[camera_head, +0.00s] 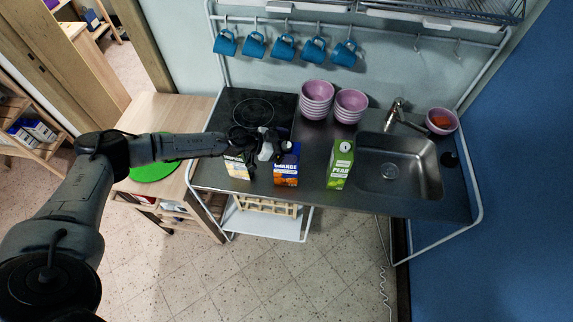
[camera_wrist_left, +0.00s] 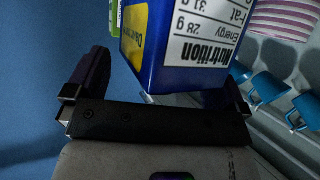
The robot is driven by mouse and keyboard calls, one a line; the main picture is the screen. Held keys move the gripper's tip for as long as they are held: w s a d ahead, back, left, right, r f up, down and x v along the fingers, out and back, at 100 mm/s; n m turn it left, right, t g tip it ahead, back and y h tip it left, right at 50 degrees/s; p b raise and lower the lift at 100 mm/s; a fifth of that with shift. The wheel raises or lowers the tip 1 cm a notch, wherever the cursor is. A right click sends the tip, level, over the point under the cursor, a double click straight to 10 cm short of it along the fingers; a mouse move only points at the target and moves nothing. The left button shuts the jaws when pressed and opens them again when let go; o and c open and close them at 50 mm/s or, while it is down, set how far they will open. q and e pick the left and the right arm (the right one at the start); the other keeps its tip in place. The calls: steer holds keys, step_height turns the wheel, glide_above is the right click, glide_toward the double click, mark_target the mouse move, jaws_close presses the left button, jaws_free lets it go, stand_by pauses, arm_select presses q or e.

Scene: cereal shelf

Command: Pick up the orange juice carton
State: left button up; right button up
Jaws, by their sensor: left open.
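The orange juice carton (camera_head: 287,172), blue above with an orange picture below, stands upright on the dark counter, between a pale carton and a green pear carton. My left gripper (camera_head: 279,147) reaches in from the left at its upper part and hides some of it. In the left wrist view the blue carton (camera_wrist_left: 195,48), with its white nutrition panel, lies between the two spread fingers of my left gripper (camera_wrist_left: 165,82). The jaws are open; whether either finger touches the carton cannot be told. My right gripper is not in view.
The pale carton (camera_head: 237,167) stands close on the left, under my arm. The green pear carton (camera_head: 341,164) stands to the right, before the sink (camera_head: 400,168). Stacked pink bowls (camera_head: 316,99) stand behind. Blue mugs (camera_head: 284,48) hang above.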

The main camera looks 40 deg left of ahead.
arm_select(q)
steer(key=shift+w+d+f, duration=0.1)
steer(key=shift+c, duration=0.4)
steer(key=c, duration=1.6)
steer(key=shift+c, duration=0.6)
